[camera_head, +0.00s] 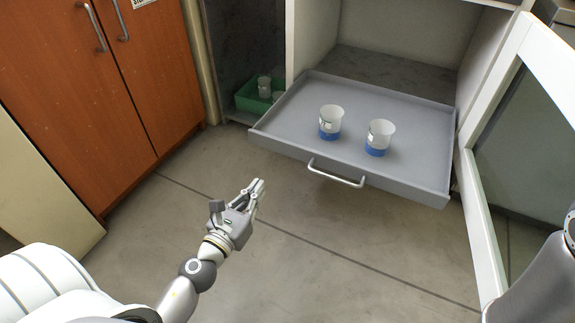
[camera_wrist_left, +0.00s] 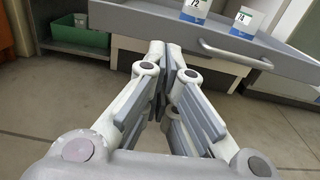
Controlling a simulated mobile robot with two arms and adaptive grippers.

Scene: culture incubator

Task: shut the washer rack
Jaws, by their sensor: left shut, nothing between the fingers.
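The washer rack (camera_head: 290,105) is a grey pull-out tray that stands slid out of the white cabinet. A silver bar handle (camera_head: 335,174) is on its front face; the handle also shows in the left wrist view (camera_wrist_left: 235,55). Two beakers with blue bottoms, a left one (camera_head: 330,122) and a right one (camera_head: 379,138), stand upright on the rack. My left gripper (camera_head: 258,187) is shut and empty, in front of the rack and left of the handle, apart from both. In the left wrist view its fingertips (camera_wrist_left: 172,48) meet below the rack's front. My right gripper is not in view.
An open glass door (camera_head: 510,150) with a white frame stands to the right of the rack. A green bin (camera_head: 252,97) with beakers sits in a bay at left. An orange cupboard (camera_head: 120,90) is far left. The floor before the rack is clear.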

